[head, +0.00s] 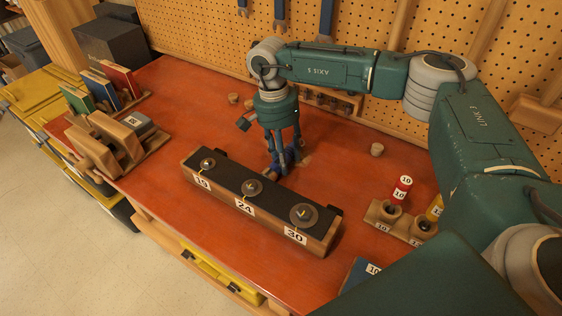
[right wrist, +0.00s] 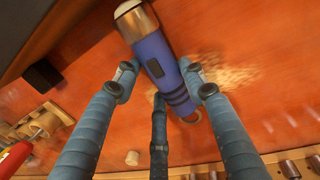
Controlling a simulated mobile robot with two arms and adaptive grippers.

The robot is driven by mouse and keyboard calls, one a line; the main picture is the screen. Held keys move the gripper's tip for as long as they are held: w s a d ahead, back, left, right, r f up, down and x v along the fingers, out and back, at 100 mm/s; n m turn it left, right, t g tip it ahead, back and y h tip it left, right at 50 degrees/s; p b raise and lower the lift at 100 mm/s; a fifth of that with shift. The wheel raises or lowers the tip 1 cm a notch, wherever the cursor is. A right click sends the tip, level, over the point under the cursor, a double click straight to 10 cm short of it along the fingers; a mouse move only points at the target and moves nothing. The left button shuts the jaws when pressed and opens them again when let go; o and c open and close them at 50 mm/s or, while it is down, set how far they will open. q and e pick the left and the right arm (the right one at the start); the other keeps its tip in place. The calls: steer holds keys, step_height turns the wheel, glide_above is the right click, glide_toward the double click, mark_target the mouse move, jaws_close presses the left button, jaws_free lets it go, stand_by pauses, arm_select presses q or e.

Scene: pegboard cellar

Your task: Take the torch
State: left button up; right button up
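The torch (right wrist: 157,52) is blue with dark bands and a pale metal head, and lies on the red tabletop. In the head view its blue body (head: 289,158) shows partly behind the fingers, beyond the long weight block. My right gripper (right wrist: 160,82) reaches down over it, with fingers on both sides and the third finger near its lower edge. The fingers look spread, with a narrow gap at the left one; contact at the right one is unclear. In the head view my right gripper (head: 283,150) points down at the table. My left gripper is not in view.
A wooden holder (head: 398,224) with a red cylinder (head: 402,188) is at right. The pegboard (head: 200,30) rises behind.

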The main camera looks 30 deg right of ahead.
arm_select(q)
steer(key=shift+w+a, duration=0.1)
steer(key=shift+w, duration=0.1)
arm_select(e)
steer(key=shift+c, duration=0.8)
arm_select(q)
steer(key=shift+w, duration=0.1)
arm_select(e)
steer(key=shift+r, duration=0.1)
steer(key=shift+w+r, duration=0.1)
steer(key=shift+r, duration=0.1)
arm_select(q)
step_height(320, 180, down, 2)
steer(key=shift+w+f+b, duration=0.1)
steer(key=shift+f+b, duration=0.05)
steer(key=shift+b, duration=1.05)
arm_select(e)
step_height(320, 180, up, 20)
steer(key=shift+f, duration=0.25)
steer(key=o, duration=0.6)
jaws_close()
